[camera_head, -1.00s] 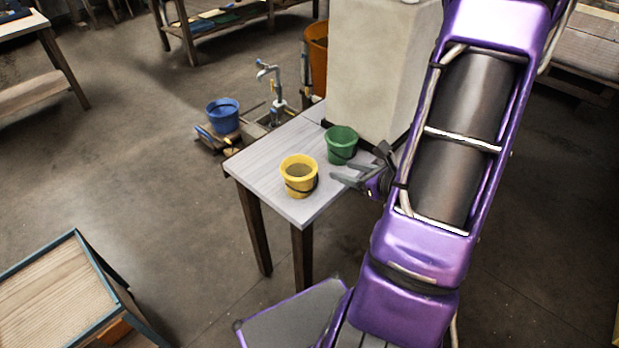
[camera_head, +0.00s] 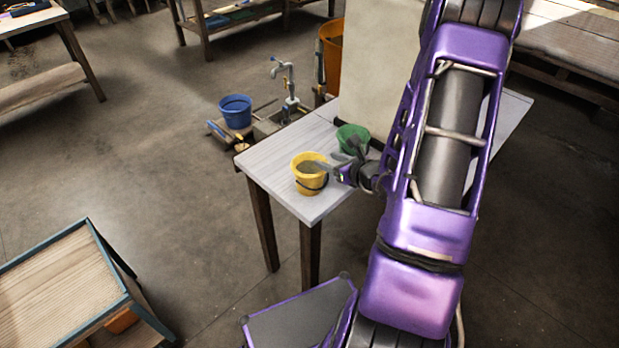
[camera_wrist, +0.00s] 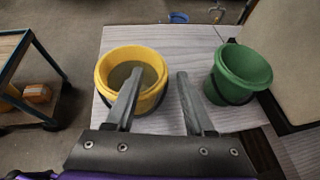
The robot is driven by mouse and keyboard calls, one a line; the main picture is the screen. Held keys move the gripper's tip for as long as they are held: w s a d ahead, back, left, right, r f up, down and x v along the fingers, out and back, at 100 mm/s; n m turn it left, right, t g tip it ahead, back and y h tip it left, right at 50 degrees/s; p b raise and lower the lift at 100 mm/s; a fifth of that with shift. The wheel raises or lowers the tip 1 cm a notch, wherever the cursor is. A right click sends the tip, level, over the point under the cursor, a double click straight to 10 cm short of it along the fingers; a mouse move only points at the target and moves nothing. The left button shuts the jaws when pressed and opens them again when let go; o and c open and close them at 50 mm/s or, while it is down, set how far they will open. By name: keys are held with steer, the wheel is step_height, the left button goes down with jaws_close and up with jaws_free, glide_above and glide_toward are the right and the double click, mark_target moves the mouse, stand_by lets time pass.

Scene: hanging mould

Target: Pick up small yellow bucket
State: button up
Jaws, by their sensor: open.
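The small yellow bucket (camera_head: 309,180) stands upright on a grey table, near its front corner. In the wrist view the yellow bucket (camera_wrist: 153,95) shows a dark handle and a greyish inside. My gripper (camera_head: 333,160) is open and empty, at the bucket's right side. In the wrist view my gripper (camera_wrist: 160,75) has its left finger overlapping the bucket's mouth and its right finger in the gap right of the bucket. I cannot tell whether the left finger is inside the bucket or above it.
A green bucket (camera_head: 351,139) stands on the same table (camera_head: 265,165), to the right behind the yellow one. A large pale block (camera_head: 372,60) rises behind it. A blue bucket (camera_head: 236,111) stands by a tap (camera_head: 289,85) beyond the table. A wooden-topped cart (camera_head: 60,280) is at lower left.

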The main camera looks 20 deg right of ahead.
mark_target(320, 159)
steer(key=x, duration=0.4)
steer(key=shift+w+a+f, duration=0.1)
steer(key=shift+a+f, duration=0.1)
jaws_close()
stand_by(1.2)
